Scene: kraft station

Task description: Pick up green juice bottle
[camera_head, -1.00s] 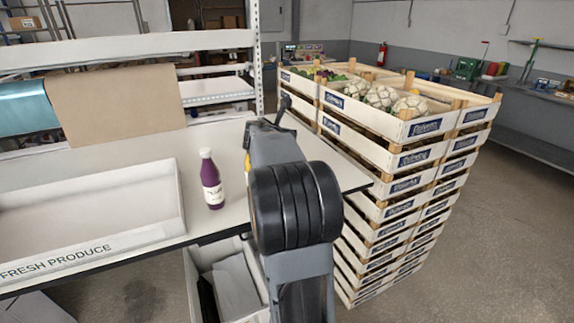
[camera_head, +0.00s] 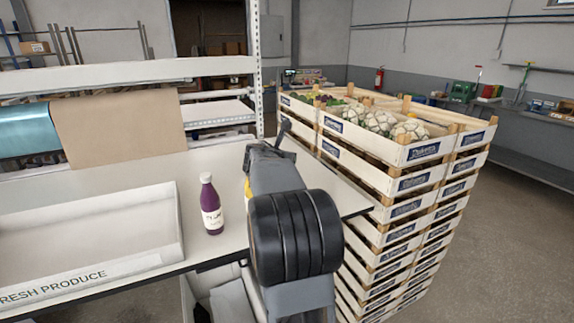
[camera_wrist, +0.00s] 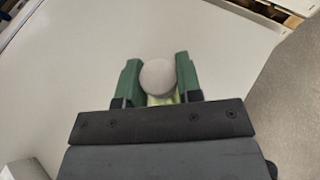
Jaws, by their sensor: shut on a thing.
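In the wrist view my gripper (camera_wrist: 159,82) has its two green fingers on either side of a bottle with a round pale cap (camera_wrist: 158,76) and a light green body just below it. The fingers are shut on this green juice bottle, seen from above over the white table. In the head view my arm hides the gripper's fingers and the green bottle. A purple bottle with a white cap (camera_head: 211,206) stands upright on the table, left of my arm.
A white tray marked FRESH PRODUCE (camera_head: 90,279) lies on the table (camera_head: 150,167) at left. A tall stack of crates (camera_head: 412,184) with produce on top stands close at right. A brown paper roll sheet (camera_head: 118,127) hangs behind the table. Floor is free at far right.

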